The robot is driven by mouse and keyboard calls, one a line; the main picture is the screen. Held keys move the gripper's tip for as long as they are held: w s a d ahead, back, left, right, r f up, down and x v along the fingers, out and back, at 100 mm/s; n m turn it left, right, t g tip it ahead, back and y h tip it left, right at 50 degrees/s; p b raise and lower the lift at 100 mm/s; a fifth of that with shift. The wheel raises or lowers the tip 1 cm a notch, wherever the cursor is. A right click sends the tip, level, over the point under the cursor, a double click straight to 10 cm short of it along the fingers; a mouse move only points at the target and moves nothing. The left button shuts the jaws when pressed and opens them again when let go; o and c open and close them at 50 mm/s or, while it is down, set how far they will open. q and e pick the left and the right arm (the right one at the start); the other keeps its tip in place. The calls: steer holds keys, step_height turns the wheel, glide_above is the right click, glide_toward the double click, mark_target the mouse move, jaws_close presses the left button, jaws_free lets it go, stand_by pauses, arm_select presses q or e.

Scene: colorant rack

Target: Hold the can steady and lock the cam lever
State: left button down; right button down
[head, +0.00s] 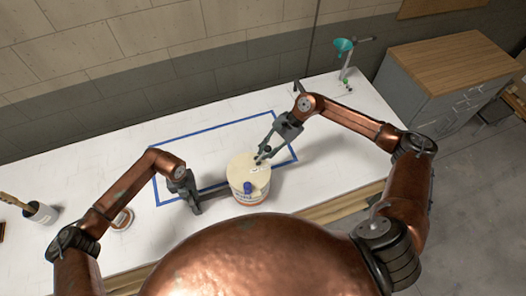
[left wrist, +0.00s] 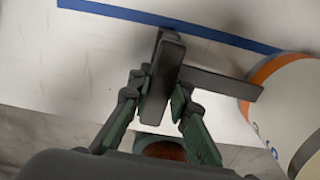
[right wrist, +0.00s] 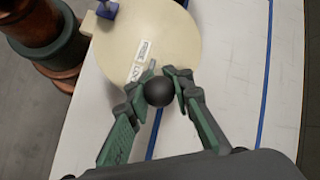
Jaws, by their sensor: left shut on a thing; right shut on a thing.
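The can (head: 243,171) stands upright on the white table, with a cream lid, an orange band low on its side and a blue cap (head: 248,187). My left gripper (left wrist: 160,85) is shut on the upright grey handle of a dark bar (left wrist: 218,83). The bar reaches to the can's side and appears to touch it. My right gripper (right wrist: 159,88) is shut on a round black knob (right wrist: 159,93) over the lid's edge, which I take as the cam lever's knob. The lever's arm is hidden. A printed label (right wrist: 140,60) lies on the lid beside it.
A blue tape outline (head: 200,128) marks the table around and behind the can, with bare surface inside. A cup with a brush (head: 40,213) and a round dish (head: 122,219) stand at the left. A teal funnel on a stand (head: 344,45) is at the back right.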

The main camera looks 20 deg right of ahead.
steer(key=shift+d+f, duration=0.1)
stand_by(0.4)
steer(key=c, duration=1.7)
jaws_free()
arm_select(q)
steer(key=c, duration=1.7)
jaws_free()
arm_select(e)
steer(key=v, duration=1.2)
steer(key=shift+d, duration=0.1)
arm_select(q)
steer(key=shift+r, duration=0.1)
